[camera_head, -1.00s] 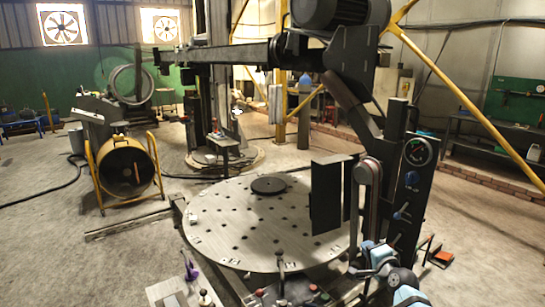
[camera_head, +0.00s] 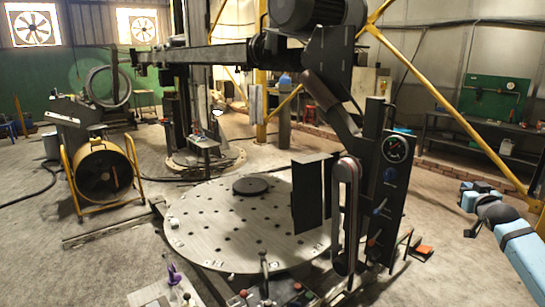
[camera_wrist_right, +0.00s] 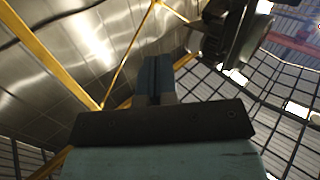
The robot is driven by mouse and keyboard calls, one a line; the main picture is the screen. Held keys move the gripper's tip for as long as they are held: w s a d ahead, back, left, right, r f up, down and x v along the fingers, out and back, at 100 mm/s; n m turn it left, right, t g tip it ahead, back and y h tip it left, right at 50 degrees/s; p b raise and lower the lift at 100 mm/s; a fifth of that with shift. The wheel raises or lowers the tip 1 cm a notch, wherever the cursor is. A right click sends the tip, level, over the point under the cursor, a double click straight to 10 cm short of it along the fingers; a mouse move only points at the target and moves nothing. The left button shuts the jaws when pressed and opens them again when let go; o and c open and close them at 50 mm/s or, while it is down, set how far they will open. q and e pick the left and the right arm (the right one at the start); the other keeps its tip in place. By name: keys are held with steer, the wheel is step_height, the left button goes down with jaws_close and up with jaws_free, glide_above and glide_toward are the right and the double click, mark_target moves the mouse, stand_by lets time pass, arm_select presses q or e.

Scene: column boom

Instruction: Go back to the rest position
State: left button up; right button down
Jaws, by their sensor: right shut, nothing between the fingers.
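My right arm, light blue and black, comes in at the right edge in the head view. My right gripper (camera_head: 467,187) is small there, and its fingers are hard to make out. It is in the air, to the right of the machine's dark control panel (camera_head: 390,190) and clear of it. In the right wrist view the gripper's fingers (camera_wrist_right: 155,78) stand together above a black bar, shut with nothing between them. Yellow beams and ceiling show behind them. My left gripper is not in view.
A column boom machine stands in the middle, with a long boom (camera_head: 200,55) and a round perforated table (camera_head: 210,235). A yellow drum fan (camera_head: 104,172) stands left. A dark workbench (camera_head: 490,140) stands by the right wall. Open floor (camera_head: 445,225) lies between the panel and my arm.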

steer(key=s+a+f+n+g+y, duration=0.1)
steer(key=s+a+f+n, duration=0.1)
steer(key=s+a+f, duration=0.55)
steer(key=s+a+f+n+g+y, duration=0.1)
steer(key=s+a+f+n+y, duration=0.2)
steer(key=a+f, duration=0.75)
steer(key=s+a+f+n+g, duration=0.15)
steer(key=s+a+f, duration=0.45)
steer(key=f, duration=0.6)
steer(key=s+a+f+g+y, duration=0.1)
steer(key=s+a+f, duration=0.2)
steer(key=s+a, duration=0.3)
steer(key=s+a+f+m+g+y, duration=0.1)
steer(key=s+a+f, duration=0.2)
steer(key=s, duration=1)
steer(key=s+a+f+m+g, duration=0.1)
steer(key=s+a+f, duration=0.1)
steer(key=s+a, duration=0.7)
steer(key=shift+s+a+f+y, duration=0.3)
steer(key=shift+s+f+y, duration=0.05)
steer(key=shift+f+y, duration=0.05)
steer(key=shift+w+a, duration=0.1)
